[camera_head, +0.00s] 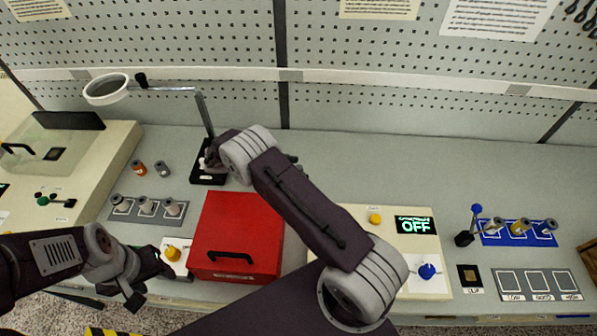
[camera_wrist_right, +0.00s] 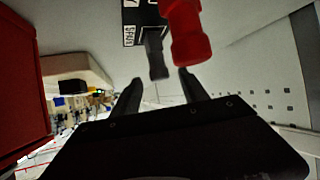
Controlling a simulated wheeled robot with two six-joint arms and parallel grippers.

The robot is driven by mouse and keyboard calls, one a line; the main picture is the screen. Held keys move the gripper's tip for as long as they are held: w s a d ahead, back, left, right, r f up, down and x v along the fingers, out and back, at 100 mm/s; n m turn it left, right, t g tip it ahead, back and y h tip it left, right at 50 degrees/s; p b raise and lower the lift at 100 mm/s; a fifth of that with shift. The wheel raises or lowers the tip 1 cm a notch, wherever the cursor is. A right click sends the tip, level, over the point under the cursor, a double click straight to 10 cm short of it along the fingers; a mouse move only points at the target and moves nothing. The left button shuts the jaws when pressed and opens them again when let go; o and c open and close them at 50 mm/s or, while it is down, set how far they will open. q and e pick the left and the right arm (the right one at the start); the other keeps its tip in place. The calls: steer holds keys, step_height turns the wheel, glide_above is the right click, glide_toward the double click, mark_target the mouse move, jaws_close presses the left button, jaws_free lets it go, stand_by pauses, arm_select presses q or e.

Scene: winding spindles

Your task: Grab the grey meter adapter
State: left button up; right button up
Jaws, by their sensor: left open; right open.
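In the right wrist view a dark grey piece (camera_wrist_right: 154,55), which looks like the grey meter adapter, stands by a black labelled plate (camera_wrist_right: 130,30). It lies just beyond and between the fingertips of my right gripper (camera_wrist_right: 160,85), which is open and empty. A red piece (camera_wrist_right: 188,35) is close beside it. In the head view my right gripper (camera_head: 208,158) is over the black base (camera_head: 207,179) of the lamp stand, and my arm hides the adapter there. My left gripper (camera_head: 150,278) is open near the front edge, by the yellow knob (camera_head: 172,251).
A red box (camera_head: 238,225) with a black handle stands between my arms; it shows in the right wrist view (camera_wrist_right: 22,80). A rack of several spools (camera_head: 146,208) and two loose spools (camera_head: 150,168) are at left. The bench back at right is clear.

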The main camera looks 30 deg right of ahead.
steer(key=p+x, duration=0.2)
steer(key=x, duration=0.3)
steer(key=shift+p, duration=0.3)
steer(key=shift+d+f, duration=0.1)
steer(key=shift+f, duration=0.1)
steer(key=c, duration=0.8)
jaws_close()
steer(key=r+b, duration=0.1)
steer(key=r, duration=0.3)
steer(key=shift+s+d+r+b, duration=0.1)
steer(key=shift+s+r+b, duration=0.15)
steer(key=shift+r+b, duration=0.1)
steer(key=s+d+r+b, duration=0.2)
steer(key=s+d+r, duration=0.2)
steer(key=s, duration=0.6)
step_height(320, 180, up, 2)
steer(key=shift+d+r, duration=0.2)
steer(key=shift+d, duration=0.2)
